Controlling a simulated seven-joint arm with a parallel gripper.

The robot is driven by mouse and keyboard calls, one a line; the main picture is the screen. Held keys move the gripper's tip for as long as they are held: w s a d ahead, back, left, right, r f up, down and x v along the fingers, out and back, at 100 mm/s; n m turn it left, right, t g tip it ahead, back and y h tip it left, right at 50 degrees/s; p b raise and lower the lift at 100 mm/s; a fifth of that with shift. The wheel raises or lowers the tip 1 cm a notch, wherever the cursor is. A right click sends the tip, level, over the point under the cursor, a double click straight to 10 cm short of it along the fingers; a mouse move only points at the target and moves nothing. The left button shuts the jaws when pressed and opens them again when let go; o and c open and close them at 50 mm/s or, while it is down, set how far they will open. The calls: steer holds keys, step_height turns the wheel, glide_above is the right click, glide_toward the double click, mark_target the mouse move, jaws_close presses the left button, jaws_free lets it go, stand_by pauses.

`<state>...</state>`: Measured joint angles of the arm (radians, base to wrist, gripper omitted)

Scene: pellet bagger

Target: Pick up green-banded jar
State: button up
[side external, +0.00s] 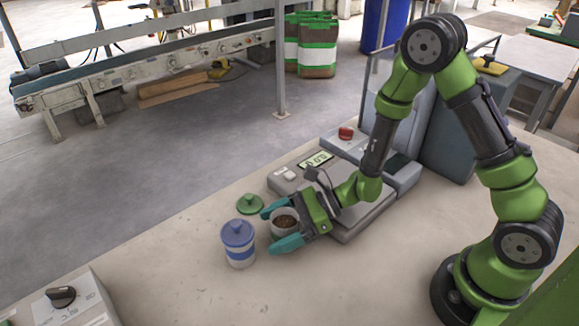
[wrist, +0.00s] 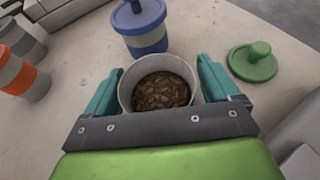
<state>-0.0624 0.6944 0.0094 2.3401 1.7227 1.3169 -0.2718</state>
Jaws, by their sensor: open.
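An open whitish jar (side external: 285,223) with brown pellets in it stands upright on the table. It also shows in the wrist view (wrist: 159,92), seen from above; I cannot make out its band. A green knobbed lid (wrist: 252,62) lies on the table beside it, also in the side view (side external: 249,204). My gripper (side external: 274,227) is open, with one teal finger on each side of the jar. In the wrist view the gripper (wrist: 160,80) has the jar between its fingers, with a narrow gap at least on the left; contact on the right is unclear.
A blue-banded jar with a blue lid (side external: 238,243) stands close by, just beyond my fingertips. A scale (side external: 350,215) lies behind my gripper.

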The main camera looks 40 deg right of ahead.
steer(key=c, duration=1.3)
steer(key=shift+c, duration=0.4)
steer(key=shift+r, duration=0.1)
